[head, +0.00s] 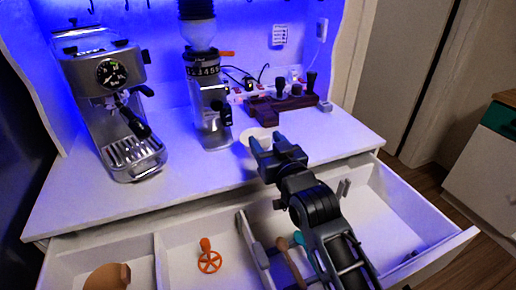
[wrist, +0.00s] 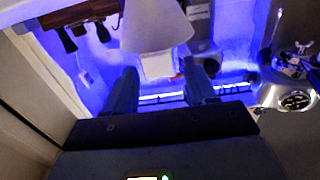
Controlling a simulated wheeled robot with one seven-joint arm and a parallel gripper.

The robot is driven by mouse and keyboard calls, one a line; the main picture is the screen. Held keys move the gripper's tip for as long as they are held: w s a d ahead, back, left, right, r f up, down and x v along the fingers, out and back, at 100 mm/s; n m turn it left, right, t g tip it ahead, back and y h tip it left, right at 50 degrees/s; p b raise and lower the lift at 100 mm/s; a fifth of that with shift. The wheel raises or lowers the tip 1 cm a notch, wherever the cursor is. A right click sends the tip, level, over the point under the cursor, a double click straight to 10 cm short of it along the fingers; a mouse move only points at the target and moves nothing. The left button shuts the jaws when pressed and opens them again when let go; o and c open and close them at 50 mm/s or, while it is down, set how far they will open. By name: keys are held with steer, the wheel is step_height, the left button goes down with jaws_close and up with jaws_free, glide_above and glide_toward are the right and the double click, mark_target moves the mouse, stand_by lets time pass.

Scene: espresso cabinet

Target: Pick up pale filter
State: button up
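The pale filter is a white cone with its wide rim up. In the head view the pale filter (head: 258,135) stands on the white counter, partly hidden behind my fingers. The wrist view is upside down; there the pale filter (wrist: 157,27) fills the top middle, just past the fingertips. My gripper (head: 268,143) is open over the counter's front part, close to the filter on its near side. In the wrist view the two fingers of my gripper (wrist: 160,70) are spread apart with nothing between them. I cannot tell whether they touch the filter.
An espresso machine (head: 105,95) and a grinder (head: 208,105) stand left of the filter. A wooden rack (head: 285,107) with dark handles stands behind right. The open drawer (head: 187,248) below holds an orange tool (head: 209,262) and a brown piece (head: 106,278). The counter's right front is clear.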

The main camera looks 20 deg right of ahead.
jaws_close()
stand_by(0.3)
steer(key=shift+r, duration=0.1)
steer(key=shift+r, duration=0.45)
steer(key=s+d+r+b, duration=0.2)
steer(key=s+d+r, duration=0.5)
steer(key=s+r, duration=0.2)
steer(key=shift+d+r, duration=0.2)
steer(key=shift+r, duration=0.25)
